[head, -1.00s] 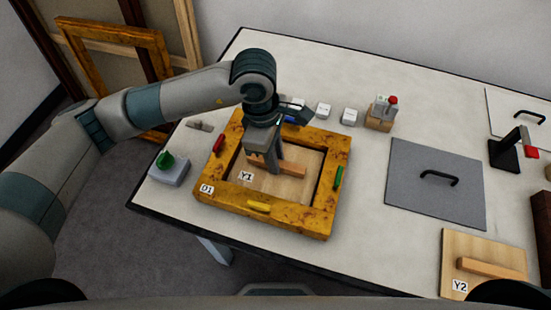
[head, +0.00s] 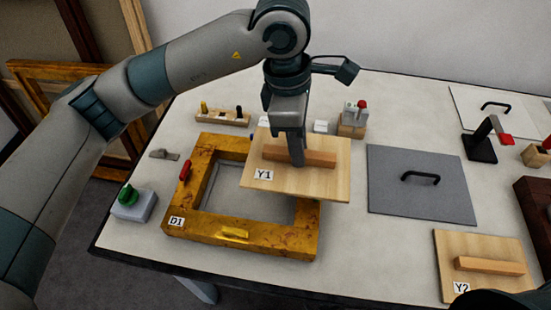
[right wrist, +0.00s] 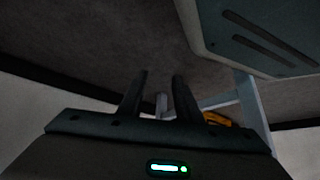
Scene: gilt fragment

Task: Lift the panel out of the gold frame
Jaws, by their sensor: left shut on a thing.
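The gold frame (head: 185,205), labelled D1, lies on the table. Its opening shows a bare grey surface. The light wooden panel (head: 328,181), labelled Y1, is above the frame and covers its back right part in the head view. My left gripper (head: 298,160) is shut on the panel's wooden bar handle (head: 322,158) from above. A red catch (head: 184,170) and a yellow catch (head: 234,233) show on the frame. The right side of the frame is partly hidden behind the panel. My right gripper (right wrist: 160,95) shows in the right wrist view with its fingers apart and empty.
A grey board with a black handle (head: 400,196) lies to the right. Panel Y2 (head: 450,281) lies front right. A green-button box (head: 133,205) stands left of the frame. A wooden block with pegs (head: 222,117) and a red-topped device (head: 354,117) stand behind.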

